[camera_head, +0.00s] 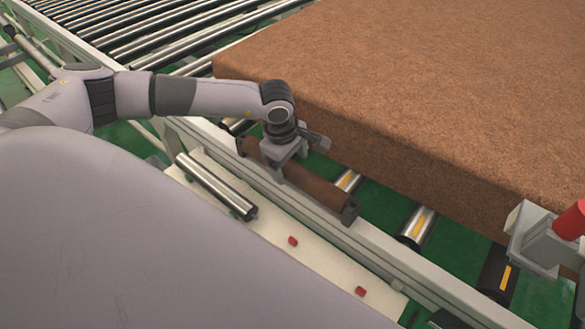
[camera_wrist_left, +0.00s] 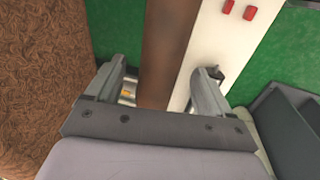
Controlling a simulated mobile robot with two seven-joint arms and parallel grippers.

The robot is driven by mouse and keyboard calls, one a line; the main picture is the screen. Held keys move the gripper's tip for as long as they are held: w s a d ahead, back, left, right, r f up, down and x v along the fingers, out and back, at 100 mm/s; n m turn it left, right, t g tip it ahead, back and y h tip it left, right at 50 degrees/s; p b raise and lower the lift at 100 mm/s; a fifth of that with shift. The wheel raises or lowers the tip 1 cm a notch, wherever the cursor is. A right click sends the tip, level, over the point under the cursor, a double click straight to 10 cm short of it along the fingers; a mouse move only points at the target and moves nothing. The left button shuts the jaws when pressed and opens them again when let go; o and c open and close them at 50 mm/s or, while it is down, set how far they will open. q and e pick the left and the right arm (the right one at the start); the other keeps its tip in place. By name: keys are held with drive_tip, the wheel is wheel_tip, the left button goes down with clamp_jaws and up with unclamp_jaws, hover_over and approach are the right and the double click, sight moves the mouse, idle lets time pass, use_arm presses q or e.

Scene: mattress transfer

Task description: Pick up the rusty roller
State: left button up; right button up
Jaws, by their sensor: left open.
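The rusty roller (camera_head: 318,187) is a brown cylinder lying along the near side of the conveyor, with a dark end piece at its right end. In the left wrist view the brown roller (camera_wrist_left: 167,45) runs lengthwise between the fingers. My left gripper (camera_head: 287,157) is above its left part and hides some of it. In the left wrist view my left gripper (camera_wrist_left: 163,80) is open, with one finger on each side of the roller. I cannot tell whether either finger touches it. My right gripper is not in view.
A clean silver roller (camera_head: 216,186) lies on the white ledge (camera_head: 268,238), near two small red parts (camera_head: 293,241). A large brown mattress (camera_head: 430,100) rests on the conveyor, close behind my left gripper. A white fixture with a red cylinder (camera_head: 571,221) stands at the right.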

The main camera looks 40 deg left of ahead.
use_arm(q)
drive_tip(key=shift+w+d+f, duration=0.1)
drive_tip(key=shift+w+f, duration=0.1)
drive_tip(key=shift+f, duration=1.1)
drive_tip(key=c, duration=1.2)
drive_tip(key=shift+w+r, duration=0.1)
clamp_jaws()
